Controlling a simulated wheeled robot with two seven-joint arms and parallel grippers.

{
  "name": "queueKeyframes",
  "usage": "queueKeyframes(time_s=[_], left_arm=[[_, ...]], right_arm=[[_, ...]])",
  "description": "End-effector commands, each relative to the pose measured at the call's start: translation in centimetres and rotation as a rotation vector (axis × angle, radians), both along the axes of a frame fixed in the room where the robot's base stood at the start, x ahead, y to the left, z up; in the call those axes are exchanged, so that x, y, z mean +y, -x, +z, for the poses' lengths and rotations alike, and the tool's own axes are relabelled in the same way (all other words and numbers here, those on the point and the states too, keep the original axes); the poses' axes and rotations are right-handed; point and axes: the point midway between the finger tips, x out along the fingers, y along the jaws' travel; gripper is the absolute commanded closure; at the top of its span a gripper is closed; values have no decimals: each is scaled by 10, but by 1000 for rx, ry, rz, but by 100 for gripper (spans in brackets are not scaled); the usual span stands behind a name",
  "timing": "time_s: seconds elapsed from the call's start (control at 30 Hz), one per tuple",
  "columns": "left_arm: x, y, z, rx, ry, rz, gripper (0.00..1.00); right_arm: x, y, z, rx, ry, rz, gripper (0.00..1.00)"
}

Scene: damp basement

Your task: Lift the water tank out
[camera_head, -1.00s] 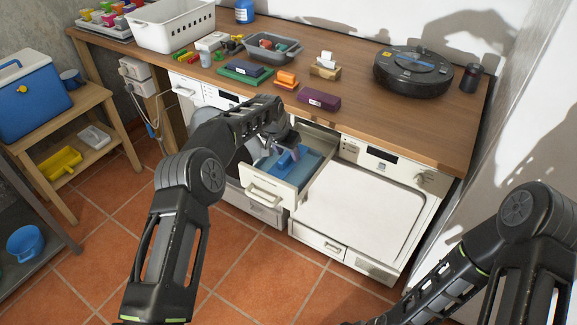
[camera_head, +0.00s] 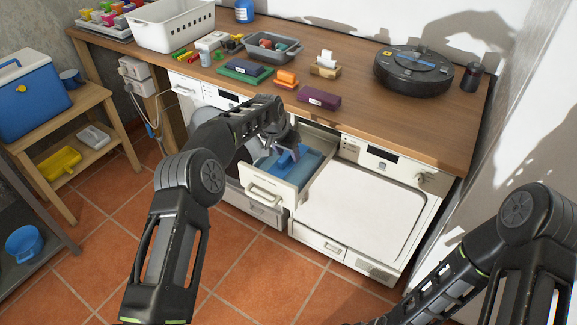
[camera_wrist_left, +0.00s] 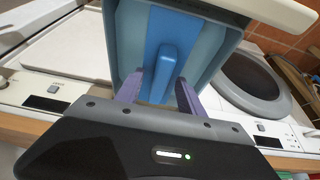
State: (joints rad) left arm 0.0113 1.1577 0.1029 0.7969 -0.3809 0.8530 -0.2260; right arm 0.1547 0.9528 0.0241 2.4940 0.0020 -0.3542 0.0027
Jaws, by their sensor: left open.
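The blue water tank (camera_head: 309,162) sits inside the pulled-out white drawer (camera_head: 266,191) under the worktop. In the left wrist view the tank (camera_wrist_left: 157,38) shows a raised blue handle (camera_wrist_left: 165,72) along its middle. My left gripper (camera_head: 284,152) is over the tank. In the left wrist view its two purple fingertips (camera_wrist_left: 159,88) stand apart, one on each side of the handle's end, with the handle between them. I cannot tell whether they touch it. The right arm shows at the lower right in the head view, but its gripper is out of view.
The wooden worktop (camera_head: 400,126) above the drawer holds a black robot vacuum (camera_head: 413,70), a purple box (camera_head: 319,98), a grey tray (camera_head: 273,47) and a white basket (camera_head: 172,25). A white dryer (camera_head: 355,205) stands right of the drawer. The tiled floor in front is clear.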

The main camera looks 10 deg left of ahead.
Motion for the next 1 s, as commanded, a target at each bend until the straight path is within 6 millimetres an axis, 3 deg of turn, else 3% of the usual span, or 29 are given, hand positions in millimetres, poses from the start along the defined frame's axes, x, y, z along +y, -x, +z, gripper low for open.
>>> queueKeyframes(time_s=[0.17, 0.7, 1.0], left_arm=[[0, 0, 0, 0, 0, 0, 56], [0, 0, 0, 0, 0, 0, 100], [0, 0, 0, 0, 0, 0, 100]], right_arm=[[0, 0, 0, 0, 0, 0, 64], [0, 0, 0, 0, 0, 0, 64], [0, 0, 0, 0, 0, 0, 64]])
